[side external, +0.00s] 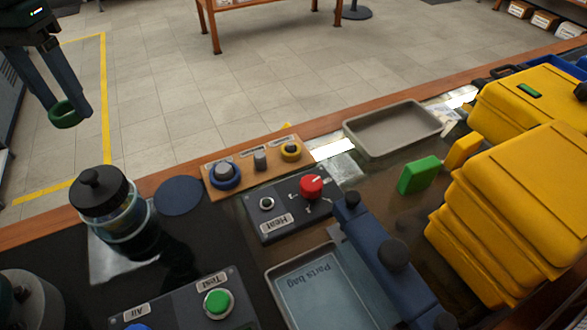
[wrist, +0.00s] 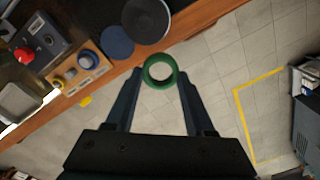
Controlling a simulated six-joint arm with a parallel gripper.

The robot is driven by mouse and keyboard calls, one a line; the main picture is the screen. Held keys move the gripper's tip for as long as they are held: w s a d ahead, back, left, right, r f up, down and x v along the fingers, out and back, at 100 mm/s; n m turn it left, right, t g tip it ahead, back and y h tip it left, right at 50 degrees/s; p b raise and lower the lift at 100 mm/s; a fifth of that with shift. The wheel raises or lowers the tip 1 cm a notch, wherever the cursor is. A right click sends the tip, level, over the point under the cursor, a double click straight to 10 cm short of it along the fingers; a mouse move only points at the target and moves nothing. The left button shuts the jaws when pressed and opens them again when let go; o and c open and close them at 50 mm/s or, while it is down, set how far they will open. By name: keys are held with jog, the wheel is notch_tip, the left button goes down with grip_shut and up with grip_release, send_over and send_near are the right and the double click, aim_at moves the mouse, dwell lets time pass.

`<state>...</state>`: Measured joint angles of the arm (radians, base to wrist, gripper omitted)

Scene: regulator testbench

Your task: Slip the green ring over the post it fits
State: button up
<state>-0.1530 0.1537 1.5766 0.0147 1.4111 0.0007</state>
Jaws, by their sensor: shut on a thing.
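The green ring (side external: 65,119) is held between the fingertips of my gripper (side external: 70,108), at the upper left of the side view. In the wrist view the ring (wrist: 147,74) shows its open hole between both fingers. It is in the air, apart from the wooden post board (side external: 243,180). On the board, a wide grey post at the left has a blue ring (side external: 225,184) around it. The middle grey post (side external: 260,161) is bare. The right post has a yellow ring (side external: 290,156) around it. The board also shows in the wrist view (wrist: 87,77).
A jar with a black lid (side external: 98,190) and a dark blue disc (side external: 179,196) stand left of the board. The Heat box with a red knob (side external: 311,187) is in front of the board. A grey tray (side external: 392,151) and yellow cases (side external: 520,190) are at the right.

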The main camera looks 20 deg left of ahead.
jog(key=m, duration=1.4)
send_over(183, 198)
notch_tip(183, 198, down, 12)
jog(key=shift+f, duration=2.3)
jog(key=o, duration=1.3)
jog(key=shift+f, duration=0.1)
